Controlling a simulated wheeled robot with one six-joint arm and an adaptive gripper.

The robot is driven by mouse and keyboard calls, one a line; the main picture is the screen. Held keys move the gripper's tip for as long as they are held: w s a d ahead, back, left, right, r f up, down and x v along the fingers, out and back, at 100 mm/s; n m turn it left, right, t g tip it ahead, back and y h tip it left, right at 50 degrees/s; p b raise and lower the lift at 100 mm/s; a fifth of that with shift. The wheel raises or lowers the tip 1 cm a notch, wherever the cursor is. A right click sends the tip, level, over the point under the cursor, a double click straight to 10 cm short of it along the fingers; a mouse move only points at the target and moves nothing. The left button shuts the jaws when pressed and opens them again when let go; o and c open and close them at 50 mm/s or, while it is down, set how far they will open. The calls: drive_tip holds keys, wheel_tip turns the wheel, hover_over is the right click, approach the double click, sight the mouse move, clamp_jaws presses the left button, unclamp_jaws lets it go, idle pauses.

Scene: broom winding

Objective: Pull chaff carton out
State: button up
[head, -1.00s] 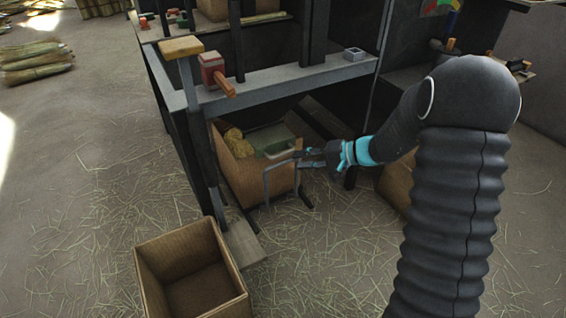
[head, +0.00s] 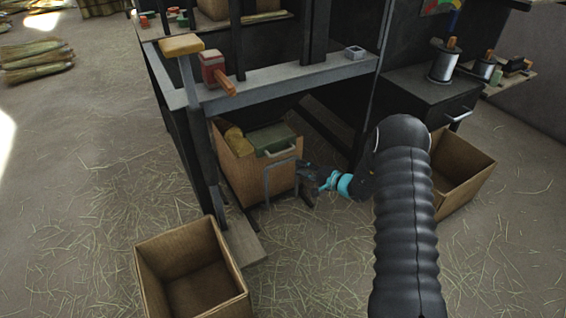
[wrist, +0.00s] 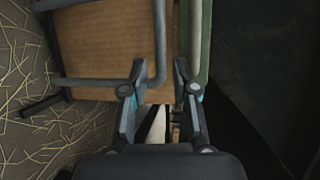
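The chaff carton (head: 240,178) is a brown open box under the bench. It holds a yellowish bundle (head: 234,140) and a green case (head: 272,138). A grey bent-bar handle (head: 266,184) stands at its front face; the bar also shows in the wrist view (wrist: 160,40). My gripper (head: 303,170) is at the carton's right front corner, beside the handle. In the wrist view my gripper (wrist: 156,75) is open, its fingers apart with the upright part of the bar between their tips. I cannot tell whether they touch it.
An empty brown carton (head: 195,280) stands on the floor at front left, and another (head: 465,178) at right. The dark bench (head: 290,83) with its posts stands over the chaff carton.

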sight(283, 162)
drive_tip(key=x, duration=0.9)
drive_tip(key=shift+w+a+f, duration=0.1)
drive_tip(key=shift+a, duration=0.15)
clamp_jaws()
